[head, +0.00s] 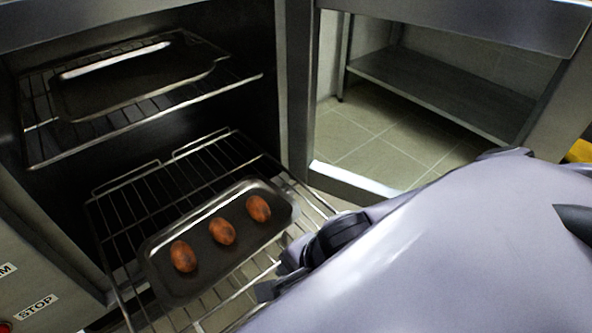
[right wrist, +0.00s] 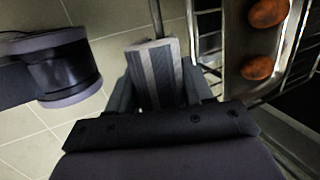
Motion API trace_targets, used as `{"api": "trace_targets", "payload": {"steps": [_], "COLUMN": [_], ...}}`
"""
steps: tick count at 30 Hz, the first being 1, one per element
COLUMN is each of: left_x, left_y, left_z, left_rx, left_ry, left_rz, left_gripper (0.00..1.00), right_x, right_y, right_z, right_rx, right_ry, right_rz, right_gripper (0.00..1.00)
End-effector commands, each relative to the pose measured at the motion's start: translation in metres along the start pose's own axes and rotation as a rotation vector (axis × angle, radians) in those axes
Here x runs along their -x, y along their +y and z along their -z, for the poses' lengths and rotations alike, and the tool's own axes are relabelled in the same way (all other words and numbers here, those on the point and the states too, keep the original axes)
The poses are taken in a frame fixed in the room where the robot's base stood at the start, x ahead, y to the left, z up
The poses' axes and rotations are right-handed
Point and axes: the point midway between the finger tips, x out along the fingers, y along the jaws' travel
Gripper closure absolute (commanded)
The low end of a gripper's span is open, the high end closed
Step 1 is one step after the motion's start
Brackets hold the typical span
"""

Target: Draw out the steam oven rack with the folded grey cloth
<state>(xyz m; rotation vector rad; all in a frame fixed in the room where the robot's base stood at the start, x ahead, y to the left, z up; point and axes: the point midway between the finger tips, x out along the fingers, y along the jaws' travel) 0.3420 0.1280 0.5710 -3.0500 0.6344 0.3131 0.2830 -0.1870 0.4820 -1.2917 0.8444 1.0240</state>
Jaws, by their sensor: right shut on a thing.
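The lower oven rack (head: 118,215) is a wire shelf that sticks out of the steam oven (head: 222,100). A dark tray (head: 158,282) with three brown, potato-like items (head: 222,231) lies on it. My right gripper (head: 268,290) is at the rack's front right, mostly hidden behind my own arm. In the right wrist view, a folded grey striped cloth (right wrist: 156,75) is held in the gripper (right wrist: 158,92) beside the rack's front bar (right wrist: 190,40). Whether the bar lies inside the cloth is hidden. My left gripper is not in view.
An upper rack (head: 230,92) with an empty-looking dark tray (head: 135,80) is inside the oven. A steel lower shelf (head: 440,92) stands behind at the right. Tiled floor (head: 375,145) is open beside the oven. A STOP label (head: 37,307) marks the panel at lower left.

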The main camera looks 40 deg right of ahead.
Motion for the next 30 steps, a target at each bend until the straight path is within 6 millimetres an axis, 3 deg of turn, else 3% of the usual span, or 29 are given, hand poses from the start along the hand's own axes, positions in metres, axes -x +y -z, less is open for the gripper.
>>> {"api": "trace_targets", "payload": {"steps": [30], "left_x": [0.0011], "left_y": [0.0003], "left_z": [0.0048], "left_rx": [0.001], "left_ry": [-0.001], "left_rz": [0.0], "left_gripper": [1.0], "right_x": [0.0067], "right_y": [0.0079], "right_z": [-0.0033], "right_rx": [0.006], "right_ry": [-0.005], "right_rz": [-0.021], "right_gripper": [1.0]}}
